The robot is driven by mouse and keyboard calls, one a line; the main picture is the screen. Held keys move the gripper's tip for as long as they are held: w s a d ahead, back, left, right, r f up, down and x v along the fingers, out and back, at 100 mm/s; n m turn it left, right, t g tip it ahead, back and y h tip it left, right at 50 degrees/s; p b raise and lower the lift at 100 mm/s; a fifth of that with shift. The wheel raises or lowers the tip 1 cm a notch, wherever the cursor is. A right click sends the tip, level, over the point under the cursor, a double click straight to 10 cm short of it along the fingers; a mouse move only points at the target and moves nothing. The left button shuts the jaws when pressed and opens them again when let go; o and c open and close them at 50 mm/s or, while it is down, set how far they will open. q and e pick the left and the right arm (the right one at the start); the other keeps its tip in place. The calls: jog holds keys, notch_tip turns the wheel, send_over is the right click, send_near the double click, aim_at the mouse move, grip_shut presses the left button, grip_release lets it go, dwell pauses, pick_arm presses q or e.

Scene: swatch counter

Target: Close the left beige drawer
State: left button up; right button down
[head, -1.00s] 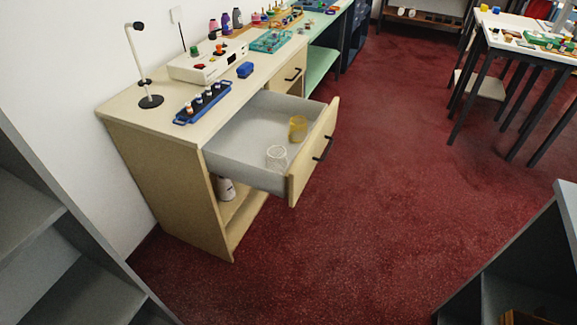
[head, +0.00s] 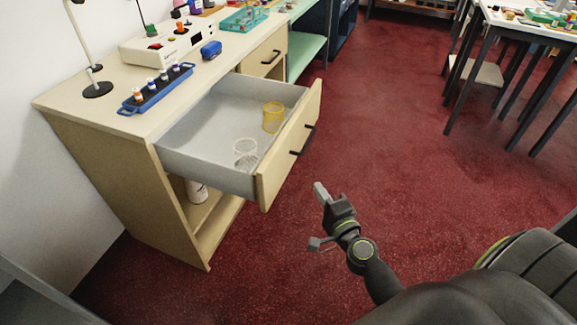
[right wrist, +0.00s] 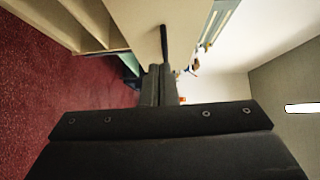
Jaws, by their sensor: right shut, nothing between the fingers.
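The left beige drawer (head: 290,148) stands pulled well out of the beige counter in the head view. Its front bears a dark bar handle (head: 303,140). Inside lie a yellow cup (head: 273,117) and a clear mesh-like cup (head: 245,152). My right gripper (head: 321,192) is shut and empty, in front of the drawer front and to its lower right, apart from it. In the right wrist view the shut fingers (right wrist: 158,84) point toward a beige panel (right wrist: 140,25) with a dark bar. My left gripper is out of view.
The counter top (head: 115,112) holds a blue rack of small bottles (head: 155,88), a white device (head: 165,45) and a lamp (head: 97,88). A second beige drawer (head: 266,55) beyond is shut. Red floor (head: 390,150) is open to the right, up to a dark-legged table (head: 520,25).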

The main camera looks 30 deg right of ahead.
send_near(288, 157)
jog(key=w+d, duration=0.3)
jog(key=shift+w+a+r, duration=0.1)
jog(key=shift+w+a, duration=1.25)
